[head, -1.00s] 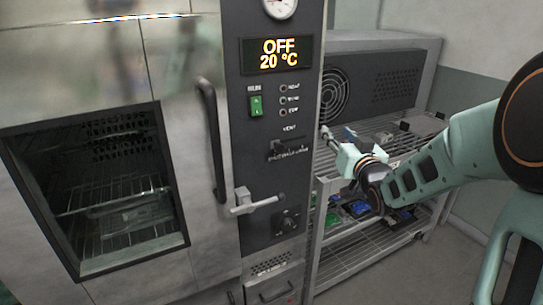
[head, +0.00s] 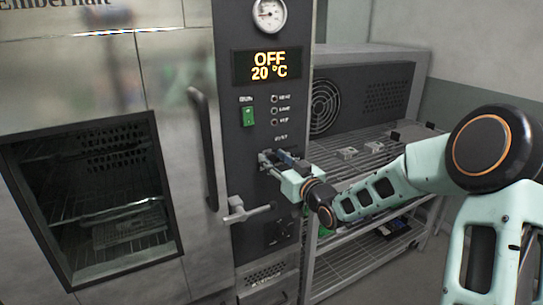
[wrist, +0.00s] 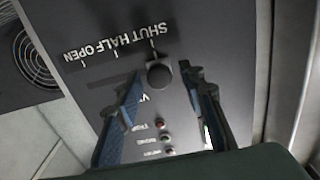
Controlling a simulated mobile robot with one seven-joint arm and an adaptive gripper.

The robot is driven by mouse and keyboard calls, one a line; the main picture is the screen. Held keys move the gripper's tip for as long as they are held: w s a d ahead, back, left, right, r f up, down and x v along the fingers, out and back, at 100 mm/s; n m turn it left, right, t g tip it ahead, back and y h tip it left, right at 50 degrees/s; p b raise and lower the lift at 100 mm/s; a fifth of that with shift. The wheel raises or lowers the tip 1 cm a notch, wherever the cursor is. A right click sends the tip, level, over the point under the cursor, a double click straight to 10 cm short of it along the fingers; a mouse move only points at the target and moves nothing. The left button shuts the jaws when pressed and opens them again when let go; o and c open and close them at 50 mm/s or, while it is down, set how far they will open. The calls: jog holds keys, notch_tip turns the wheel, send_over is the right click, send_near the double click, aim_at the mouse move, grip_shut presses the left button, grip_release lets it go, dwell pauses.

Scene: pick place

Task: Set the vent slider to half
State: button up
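The vent slider's dark round knob (wrist: 159,76) shows in the wrist view. It sits in line with the SHUT mark, at one end of the scale (wrist: 115,44) reading SHUT, HALF, OPEN. My gripper (wrist: 160,74) is open, with one finger on each side of the knob; I cannot tell whether either touches it. In the head view my gripper (head: 272,160) is at the vent area of the oven's control panel (head: 231,160) and hides the slider.
Above the vent are a green switch (head: 249,116), small indicator lamps and a display (head: 268,66) reading OFF, 20 °C. A door handle (head: 244,211) juts out below left. A wire rack (head: 345,172) with small parts stands right of the oven.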

jog(key=shift+x, duration=0.85)
grip_shut()
